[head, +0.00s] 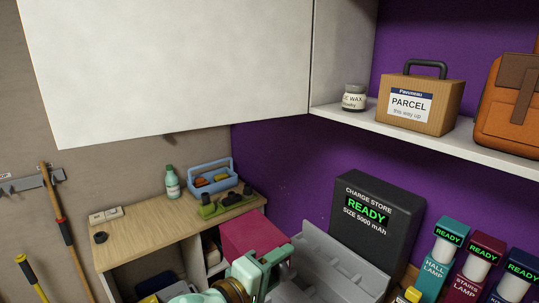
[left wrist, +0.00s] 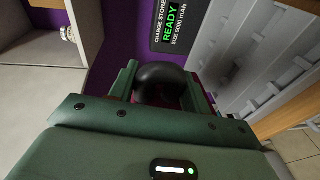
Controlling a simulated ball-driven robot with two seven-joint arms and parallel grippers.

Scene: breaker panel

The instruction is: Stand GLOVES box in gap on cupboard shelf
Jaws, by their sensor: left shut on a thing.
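My left gripper (head: 262,272) is at the lower middle of the head view, below the shelf. It is shut on a magenta box (head: 250,236), whose face shows no readable lettering from here. In the left wrist view a black rounded part (left wrist: 161,76) sits between the fingers, with a little dark magenta beside it. The white shelf (head: 425,141) at upper right holds a white wax jar (head: 354,98), a cardboard parcel (head: 418,103) with a dark handle, and an orange-brown bag (head: 508,105). Narrow spaces show between them. My right gripper is not in view.
A large white cupboard panel (head: 170,65) hangs at upper left. A black charge store (head: 378,215) and grey rack (head: 325,270) stand right of my gripper. Lamp units (head: 445,262) are at lower right. The wooden counter (head: 150,230) holds a blue caddy (head: 211,178) and green bottle (head: 172,182).

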